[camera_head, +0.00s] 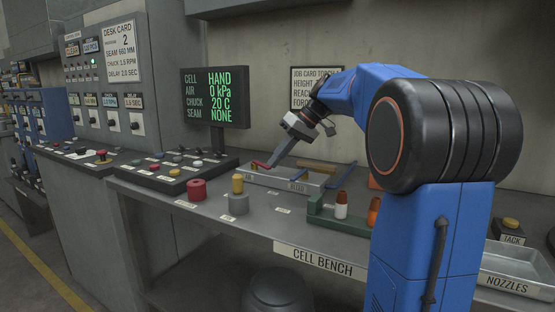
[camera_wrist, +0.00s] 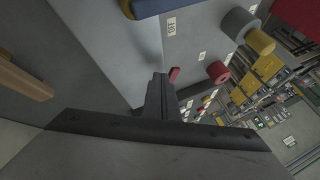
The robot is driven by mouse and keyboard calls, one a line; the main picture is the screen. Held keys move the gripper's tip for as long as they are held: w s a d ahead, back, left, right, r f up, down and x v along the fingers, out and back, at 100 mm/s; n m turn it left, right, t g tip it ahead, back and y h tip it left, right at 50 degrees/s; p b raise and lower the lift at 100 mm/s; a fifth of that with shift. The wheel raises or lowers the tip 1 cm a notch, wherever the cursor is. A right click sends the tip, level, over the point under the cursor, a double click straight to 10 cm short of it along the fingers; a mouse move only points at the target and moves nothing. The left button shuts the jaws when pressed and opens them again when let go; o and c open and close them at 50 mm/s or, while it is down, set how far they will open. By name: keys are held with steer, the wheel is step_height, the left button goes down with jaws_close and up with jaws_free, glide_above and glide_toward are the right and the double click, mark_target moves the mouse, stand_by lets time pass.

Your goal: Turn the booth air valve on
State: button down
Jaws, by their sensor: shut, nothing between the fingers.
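A small red handle (camera_head: 262,165) with a yellow part beside it sits on the bench at the back, near a grey tray; it looks like the air valve. My gripper (camera_head: 272,163) comes down from the right, its tip close to the handle's right end. Touching or apart I cannot tell. In the wrist view my gripper (camera_wrist: 158,82) has its fingers together and empty, with a small red end (camera_wrist: 174,74) just beside the tips. A label that seems to read OFF (camera_wrist: 172,27) lies beyond. The display (camera_head: 216,98) reads AIR 0 kPa.
A red knob (camera_head: 196,190) and a yellow-topped grey cylinder (camera_head: 238,195) stand on the bench in front. The black button panel (camera_head: 172,184) lies left. The bench's front strip is mostly clear.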

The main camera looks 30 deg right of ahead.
steer(key=a+m, duration=0.1)
steer(key=s+a+m+t+h, duration=0.1)
steer(key=shift+m, duration=0.3)
steer(key=a+m+h, duration=0.1)
steer(key=m, duration=0.1)
steer(key=a+m+t+h, duration=0.1)
steer(key=shift+s+a+m+t, duration=0.15)
steer(key=shift+a+m+t, duration=0.15)
steer(key=shift+a+m, duration=0.1)
steer(key=shift+w+a, duration=0.2)
steer(key=shift+a, duration=0.95)
steer(key=shift+w+a, duration=0.25)
steer(key=shift+a, duration=0.2)
steer(key=shift+w+a, duration=0.2)
steer(key=shift+a, duration=0.35)
